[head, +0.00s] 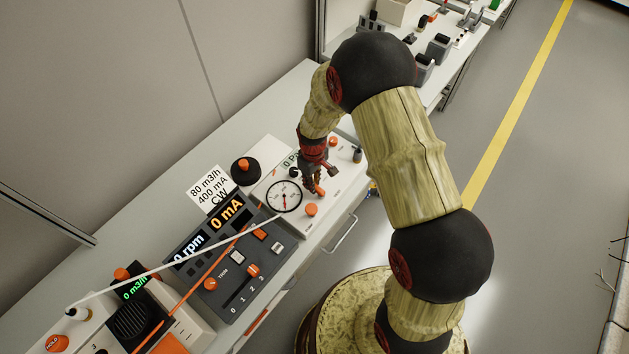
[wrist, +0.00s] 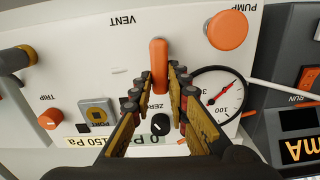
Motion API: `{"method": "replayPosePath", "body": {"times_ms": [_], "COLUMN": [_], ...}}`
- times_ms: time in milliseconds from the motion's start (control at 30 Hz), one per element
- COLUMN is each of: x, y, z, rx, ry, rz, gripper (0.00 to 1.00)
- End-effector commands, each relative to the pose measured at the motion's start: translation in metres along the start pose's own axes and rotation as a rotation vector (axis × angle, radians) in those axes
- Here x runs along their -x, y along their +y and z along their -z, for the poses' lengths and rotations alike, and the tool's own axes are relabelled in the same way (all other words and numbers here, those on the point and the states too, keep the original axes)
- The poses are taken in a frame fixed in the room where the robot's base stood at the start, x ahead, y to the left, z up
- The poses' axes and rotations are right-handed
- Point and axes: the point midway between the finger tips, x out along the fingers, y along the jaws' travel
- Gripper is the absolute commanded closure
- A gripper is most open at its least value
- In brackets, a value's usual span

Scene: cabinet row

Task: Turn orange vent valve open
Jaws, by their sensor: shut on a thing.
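The orange vent valve (wrist: 158,58) is a bar-shaped handle on the white panel, beside the upside-down word VENT in the wrist view. It points roughly up and down in that picture. My gripper (wrist: 159,78) has its fingers on both sides of the handle's lower end and is shut on it. In the head view my gripper (head: 313,182) reaches down to the white panel, and a bit of the orange handle (head: 320,190) shows beside the fingers. The fingers hide part of the handle there.
A round gauge (wrist: 222,96) with a red needle and a large orange knob (wrist: 228,30) sit close to the right of my fingers. A black ZERO knob (wrist: 160,124) lies between them. An orange TRIP knob (wrist: 50,118) is at left. A dark control box (head: 226,262) stands nearby.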

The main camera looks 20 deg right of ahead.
Motion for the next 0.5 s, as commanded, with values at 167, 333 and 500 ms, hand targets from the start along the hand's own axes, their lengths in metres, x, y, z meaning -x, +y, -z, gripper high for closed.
{"method": "replayPosePath", "body": {"times_ms": [167, 333, 500], "x": [0.0005, 0.0005, 0.0004], "y": [-0.0014, -0.0020, -0.0021], "z": [0.0004, 0.0004, 0.0004], "rx": [0.048, 0.065, 0.068], "ry": [0.001, 0.001, 0.001], "rz": [-0.001, -0.001, -0.001], "gripper": [1.00, 1.00, 1.00]}}
